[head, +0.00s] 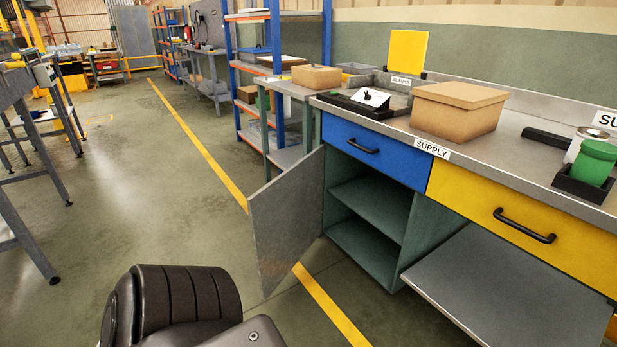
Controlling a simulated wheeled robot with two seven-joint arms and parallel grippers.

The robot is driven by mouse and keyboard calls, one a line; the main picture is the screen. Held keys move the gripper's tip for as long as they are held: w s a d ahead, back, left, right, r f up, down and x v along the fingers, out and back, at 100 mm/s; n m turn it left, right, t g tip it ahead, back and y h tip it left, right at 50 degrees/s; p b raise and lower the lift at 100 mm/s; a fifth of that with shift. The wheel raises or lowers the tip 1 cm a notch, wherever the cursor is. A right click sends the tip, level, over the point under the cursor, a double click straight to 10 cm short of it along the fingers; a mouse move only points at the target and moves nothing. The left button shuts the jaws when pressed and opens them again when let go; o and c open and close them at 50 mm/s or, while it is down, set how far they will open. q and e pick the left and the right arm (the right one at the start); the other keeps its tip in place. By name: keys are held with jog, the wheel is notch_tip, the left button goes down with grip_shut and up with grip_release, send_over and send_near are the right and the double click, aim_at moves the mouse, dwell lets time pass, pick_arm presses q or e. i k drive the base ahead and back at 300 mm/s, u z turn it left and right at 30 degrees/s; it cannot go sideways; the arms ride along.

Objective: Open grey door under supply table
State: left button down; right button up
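The grey door (286,222) under the supply table (468,141) stands swung wide open on the left side of the cabinet. It shows its flat face, with its free edge toward me and to the left. The cabinet (370,202) behind it is green-grey inside, with one shelf, and looks empty. A dark part of my own arm (180,303) is at the bottom left, in front of the door. I cannot tell whether it touches the door. Neither of my grippers shows in the view.
A blue drawer (372,150) and a yellow drawer (520,235) are shut above the cabinet. A cardboard box (458,108) stands on the table. A grey lower shelf (500,285) juts out at right. Open floor (130,190) lies to the left.

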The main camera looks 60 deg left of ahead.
aim_at(285, 215)
jog(key=i, duration=0.8)
jog(key=u, duration=1)
jog(key=i, duration=0.65)
jog(key=u, duration=0.8)
